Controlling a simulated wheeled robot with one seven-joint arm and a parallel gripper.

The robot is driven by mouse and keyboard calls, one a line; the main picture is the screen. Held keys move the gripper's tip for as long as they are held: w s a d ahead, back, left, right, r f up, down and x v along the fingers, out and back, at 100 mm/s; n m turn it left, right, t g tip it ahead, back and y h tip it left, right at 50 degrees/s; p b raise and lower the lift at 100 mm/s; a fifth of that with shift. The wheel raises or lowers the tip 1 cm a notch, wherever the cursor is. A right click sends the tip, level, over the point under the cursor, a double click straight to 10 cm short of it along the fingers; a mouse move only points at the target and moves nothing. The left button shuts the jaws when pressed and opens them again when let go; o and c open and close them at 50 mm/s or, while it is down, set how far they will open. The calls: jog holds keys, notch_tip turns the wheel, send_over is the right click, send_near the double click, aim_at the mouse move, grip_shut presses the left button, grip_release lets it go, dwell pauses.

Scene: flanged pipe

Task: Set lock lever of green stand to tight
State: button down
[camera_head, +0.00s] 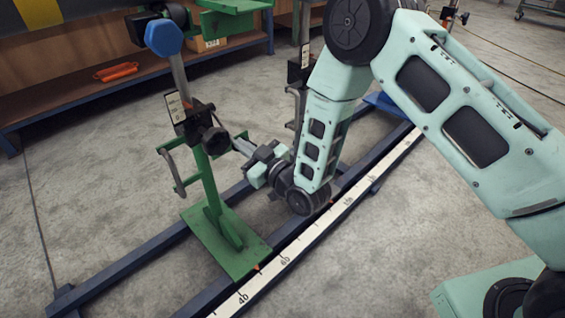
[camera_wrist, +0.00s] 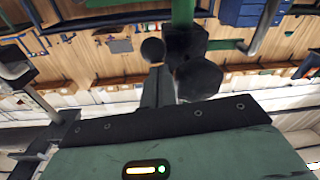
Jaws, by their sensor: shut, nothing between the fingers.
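The green stand (camera_head: 208,182) rises from a green base plate (camera_head: 213,244) at the left of the head view. A black clamp block (camera_head: 197,122) sits on its column, with a dark knob (camera_head: 216,141) on the side facing my gripper. My gripper (camera_head: 239,144) is shut and empty, its fingertips close beside that knob. In the wrist view, the shut fingers (camera_wrist: 159,72) point at the clamp block (camera_wrist: 186,42). A round black ball end (camera_wrist: 153,50) shows just beyond the tips, and a faceted black knob (camera_wrist: 198,78) is beside them. I cannot tell whether the fingers touch either.
A white label plate (camera_head: 175,107) and a grey crank handle (camera_head: 171,168) are left of the column. A blue-capped pipe (camera_head: 164,37) is above. Blue floor rails and a white scale strip (camera_head: 285,257) run below my arm. A wooden bench (camera_head: 95,78) stands behind.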

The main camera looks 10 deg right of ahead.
jog(key=b+v, duration=0.1)
jog(key=v, duration=1.5)
jog(key=a+n+g+h, duration=0.2)
jog(key=a+n+g, duration=0.1)
jog(key=a+g, duration=0.3)
jog(key=s+d+r+m+g+h, duration=0.2)
jog(key=s+d+r+g+h, duration=0.15)
jog(key=s, duration=0.35)
jog(key=s+d+r+m+g+h, duration=0.1)
jog(key=s+d+r+g+h, duration=0.15)
jog(key=s+r, duration=0.35)
jog(key=s+d+r+m+g+h, duration=0.2)
jog(key=s+d+r+g+h, duration=0.15)
jog(key=s, duration=0.35)
notch_tip(320, 180, up, 32)
jog(key=p, duration=3.2)
jog(key=shift+s+d+y+p, duration=0.15)
jog(key=shift+s+y+p, duration=0.05)
jog(key=shift+y+p, duration=0.15)
